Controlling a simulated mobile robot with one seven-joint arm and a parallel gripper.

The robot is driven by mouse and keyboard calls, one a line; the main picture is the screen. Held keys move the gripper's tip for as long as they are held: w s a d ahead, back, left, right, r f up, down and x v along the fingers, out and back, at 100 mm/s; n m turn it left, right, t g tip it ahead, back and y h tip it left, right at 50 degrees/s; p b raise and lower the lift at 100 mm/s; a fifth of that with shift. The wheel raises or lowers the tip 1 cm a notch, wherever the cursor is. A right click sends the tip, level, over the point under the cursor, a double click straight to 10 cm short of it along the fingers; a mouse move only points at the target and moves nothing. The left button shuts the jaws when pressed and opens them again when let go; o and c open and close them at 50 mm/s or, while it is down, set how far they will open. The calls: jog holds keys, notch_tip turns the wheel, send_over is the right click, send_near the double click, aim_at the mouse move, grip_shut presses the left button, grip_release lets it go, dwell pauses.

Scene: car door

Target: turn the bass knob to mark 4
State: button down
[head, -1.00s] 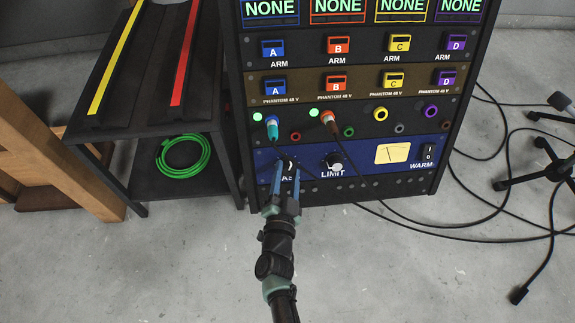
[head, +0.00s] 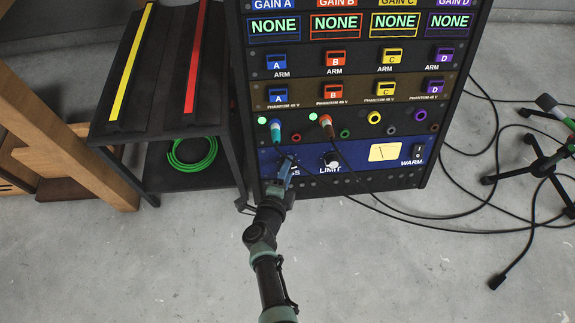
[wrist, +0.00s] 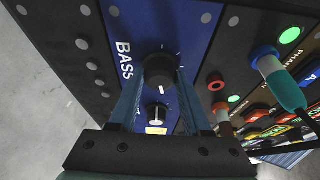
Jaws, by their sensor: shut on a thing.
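The bass knob (wrist: 160,70) is a black round knob on the blue panel (wrist: 190,25), beside the printed word BASS, in the wrist view. Its white pointer line faces the lower edge of that picture. Small white tick marks show around it, but their numbers cannot be read. My gripper (wrist: 163,80) has one blue finger on each side of the knob and is shut on it. In the head view my gripper (head: 285,168) reaches the blue panel's lower left and hides most of the bass knob and part of its label.
The LIMIT knob (head: 332,159) sits just right of the bass knob. A black shelf (head: 165,120) with a green coil (head: 192,153) stands left. Cables and a stand lie right.

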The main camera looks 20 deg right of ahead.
jog(key=shift+m+g+y+p, duration=0.3)
jog(key=shift+m+p, duration=0.4)
jog(key=shift+m, duration=0.4)
jog(key=shift+c, duration=1.8)
grip_release()
jog(key=shift+r, duration=0.1)
jog(key=p+v, duration=0.9)
jog(key=v, duration=0.4)
jog(key=shift+p, duration=0.3)
jog(key=shift+w, duration=0.15)
